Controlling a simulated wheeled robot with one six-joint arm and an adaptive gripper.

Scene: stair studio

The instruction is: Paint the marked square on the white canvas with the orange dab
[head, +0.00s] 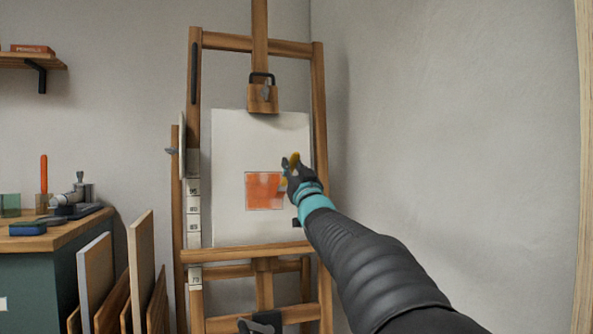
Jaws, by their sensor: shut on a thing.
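The white canvas (228,145) stands upright on the wooden easel. The marked square (262,192) has a thin dark outline and is mostly covered in orange, with paler, uneven patches toward its upper right. My gripper (287,176) is at the right edge of the square, in front of the canvas. It is shut on a small dab (283,184), whose orange-yellow part shows by the fingertips. A yellow-brown bit also shows above the fingers. The fingers hide most of the dab, and I cannot tell whether it touches the canvas.
The easel (319,120) has a top clamp (263,95) and a lower ledge (245,253) around the canvas. A green workbench (35,285) with tools stands at the left, with several panels (141,265) leaning beside it. The wall at right is bare.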

